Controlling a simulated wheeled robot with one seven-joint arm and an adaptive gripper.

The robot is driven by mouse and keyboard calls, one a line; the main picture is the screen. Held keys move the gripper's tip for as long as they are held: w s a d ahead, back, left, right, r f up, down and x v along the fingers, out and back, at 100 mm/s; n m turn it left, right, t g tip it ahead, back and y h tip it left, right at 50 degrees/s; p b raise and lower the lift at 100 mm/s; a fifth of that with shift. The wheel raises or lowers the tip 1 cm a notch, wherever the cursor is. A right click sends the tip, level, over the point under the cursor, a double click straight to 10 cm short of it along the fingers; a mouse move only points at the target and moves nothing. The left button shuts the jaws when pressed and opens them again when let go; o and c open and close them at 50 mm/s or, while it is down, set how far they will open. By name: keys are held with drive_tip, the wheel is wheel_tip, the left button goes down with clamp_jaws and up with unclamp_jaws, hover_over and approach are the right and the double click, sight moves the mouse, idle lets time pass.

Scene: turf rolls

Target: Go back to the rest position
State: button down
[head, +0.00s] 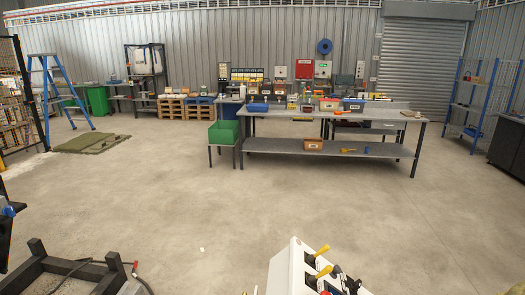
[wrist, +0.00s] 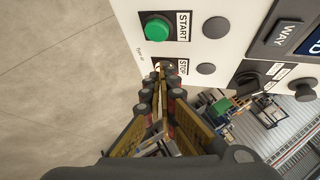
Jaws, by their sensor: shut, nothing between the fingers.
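My gripper (wrist: 161,78) is shut and empty in the wrist view. Its dark pads meet in front of a white control panel (wrist: 118,8), beside the STOP label (wrist: 183,68). The fingertips hide most of what lies left of that label; I cannot tell whether they touch the panel. A green round button (wrist: 157,27) beside the START label stands clear above the fingertips.
Dark knobs (wrist: 246,78) stick out from the panel, right of my gripper. Open concrete floor (head: 200,200) lies beyond the cabinet. A dark frame (head: 60,268) stands at the lower left, and a workbench (head: 330,152) with a lower shelf stands far back.

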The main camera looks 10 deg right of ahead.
drive_tip(key=s+a+r+g, duration=0.1)
drive_tip(key=s+a, duration=0.1)
drive_tip(key=a, duration=0.1)
drive_tip(key=s+a+r+m+g, duration=0.1)
drive_tip(key=s+a+r, duration=0.1)
drive_tip(key=a, duration=0.1)
drive_tip(key=s+a+r+g+p, duration=0.1)
drive_tip(key=s+a+r, duration=0.1)
drive_tip(key=a, duration=0.1)
drive_tip(key=shift+s+m, duration=0.3)
drive_tip(key=shift+n+g+h, duration=0.6)
drive_tip(key=shift+g+h, duration=0.2)
drive_tip(key=shift+g, duration=0.1)
drive_tip(key=s+a+r, duration=0.2)
drive_tip(key=s+a+r+p, duration=0.1)
drive_tip(key=s+a+r, duration=0.1)
drive_tip(key=a+r, duration=0.1)
drive_tip(key=s+a+r, duration=0.2)
drive_tip(key=a, duration=0.1)
drive_tip(key=shift+s+a+r, duration=0.25)
drive_tip(key=shift+s, duration=0.15)
drive_tip(key=s+a+r+n+t+p, duration=0.1)
drive_tip(key=s+a+r+n, duration=0.1)
drive_tip(key=a+r, duration=0.3)
drive_tip(key=s+a+r+n+t+h+p, duration=0.1)
drive_tip(key=a+r+n+p, duration=0.1)
drive_tip(key=a+r+n, duration=0.2)
drive_tip(key=shift+s+a+r+t, duration=0.4)
drive_tip(key=shift+a+r, duration=0.35)
drive_tip(key=shift+r, duration=0.65)
